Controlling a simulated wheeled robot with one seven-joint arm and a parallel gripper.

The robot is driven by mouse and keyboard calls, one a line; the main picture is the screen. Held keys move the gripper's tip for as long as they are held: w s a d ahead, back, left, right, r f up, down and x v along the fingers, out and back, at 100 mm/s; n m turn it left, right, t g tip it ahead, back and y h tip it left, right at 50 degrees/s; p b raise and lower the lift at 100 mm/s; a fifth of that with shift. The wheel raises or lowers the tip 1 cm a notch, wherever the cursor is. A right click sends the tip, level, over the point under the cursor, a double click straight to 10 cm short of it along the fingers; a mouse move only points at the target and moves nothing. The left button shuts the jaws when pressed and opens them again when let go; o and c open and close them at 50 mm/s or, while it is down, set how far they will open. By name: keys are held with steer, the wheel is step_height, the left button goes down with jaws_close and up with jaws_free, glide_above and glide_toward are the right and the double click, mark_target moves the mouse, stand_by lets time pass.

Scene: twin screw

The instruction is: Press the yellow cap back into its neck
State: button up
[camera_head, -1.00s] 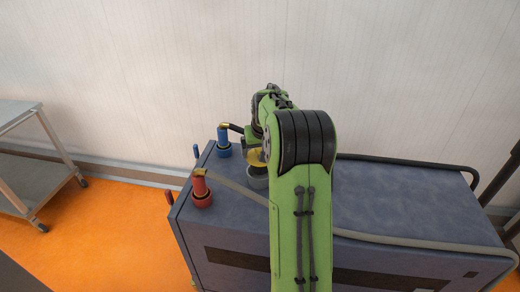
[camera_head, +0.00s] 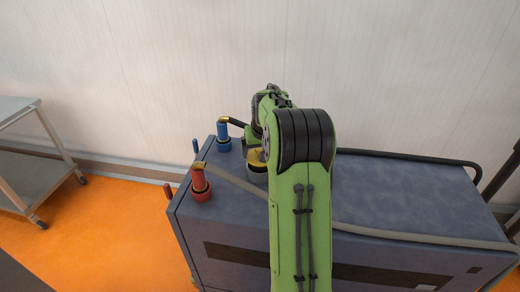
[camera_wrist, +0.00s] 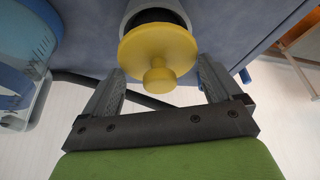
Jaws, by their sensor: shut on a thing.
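The yellow cap (camera_wrist: 158,42) is a round disc with a small knob, large in the wrist view. Behind it is the grey neck (camera_wrist: 140,6) with a dark band inside its rim; whether the cap touches it I cannot tell. My gripper (camera_wrist: 160,66) is shut on the cap, one finger at each side of the disc. In the head view the cap (camera_head: 257,156) shows beside my arm, over the grey neck (camera_head: 257,174) on the cabinet top. My arm partly hides both there, and my fingertips are hidden.
A blue fitting (camera_head: 223,138) and a red fitting (camera_head: 200,184) stand on the left of the blue-grey cabinet (camera_head: 400,200). A metal cart (camera_head: 35,175) stands at left.

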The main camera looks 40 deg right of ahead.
steer(key=shift+f+b, duration=0.7)
steer(key=shift+f, duration=0.15)
steer(key=shift+f+b, duration=0.4)
steer(key=shift+f, duration=0.1)
steer(key=o, duration=0.8)
steer(key=shift+o, duration=0.2)
